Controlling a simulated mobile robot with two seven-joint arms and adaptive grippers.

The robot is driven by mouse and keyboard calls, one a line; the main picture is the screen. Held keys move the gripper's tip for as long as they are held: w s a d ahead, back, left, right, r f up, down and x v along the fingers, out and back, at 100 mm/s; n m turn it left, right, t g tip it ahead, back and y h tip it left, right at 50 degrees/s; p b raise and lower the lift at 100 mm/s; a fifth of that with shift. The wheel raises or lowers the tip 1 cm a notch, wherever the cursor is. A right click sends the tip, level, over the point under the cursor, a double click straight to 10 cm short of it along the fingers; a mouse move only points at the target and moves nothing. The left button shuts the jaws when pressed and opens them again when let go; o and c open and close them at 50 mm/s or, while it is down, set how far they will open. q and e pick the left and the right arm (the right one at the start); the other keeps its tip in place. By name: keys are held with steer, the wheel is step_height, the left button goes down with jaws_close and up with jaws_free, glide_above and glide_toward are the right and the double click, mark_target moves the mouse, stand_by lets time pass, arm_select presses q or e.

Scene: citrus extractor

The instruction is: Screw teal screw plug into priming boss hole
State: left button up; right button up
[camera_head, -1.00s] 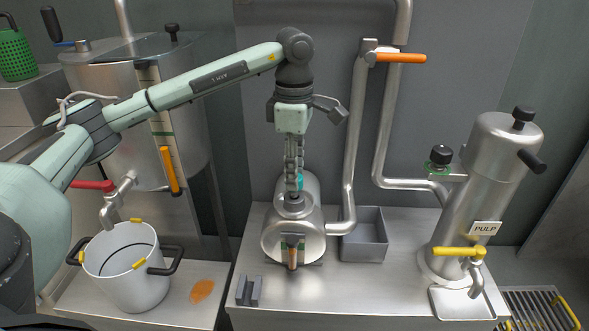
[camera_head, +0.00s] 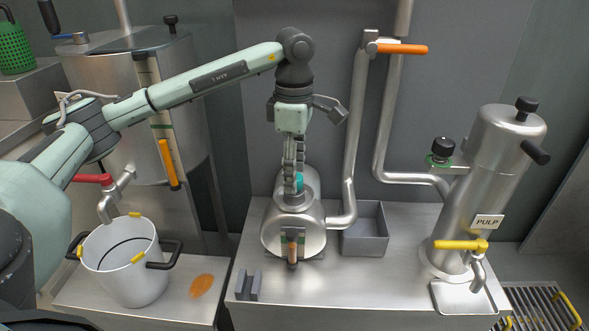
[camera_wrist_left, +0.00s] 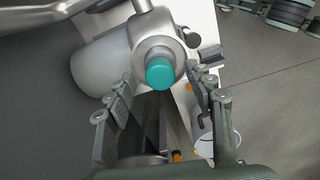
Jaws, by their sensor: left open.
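The teal screw plug (camera_head: 299,182) shows as a small teal patch beside the fingers in the head view. In the left wrist view it is a round teal cap (camera_wrist_left: 160,72) at the middle of the metal priming boss (camera_wrist_left: 155,47), on the horizontal metal cylinder (camera_head: 291,238). How deep it sits in the hole is hidden. My left gripper (camera_head: 293,187) points down above the boss. In the left wrist view its fingers (camera_wrist_left: 160,82) are spread, one on each side of the plug, with visible gaps. My right gripper is not in view.
A grey open bin (camera_head: 366,230) and a vertical pipe (camera_head: 352,150) stand right of the cylinder. A grey notched block (camera_head: 248,286) lies at the front left. A white bucket (camera_head: 126,270) stands left and a PULP canister (camera_head: 492,170) right. The front middle of the bench is clear.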

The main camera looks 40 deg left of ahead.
arm_select(q)
steer(key=shift+r, duration=0.1)
step_height(320, 180, up, 12)
stand_by(0.5)
steer(key=shift+o, duration=0.2)
stand_by(1.1)
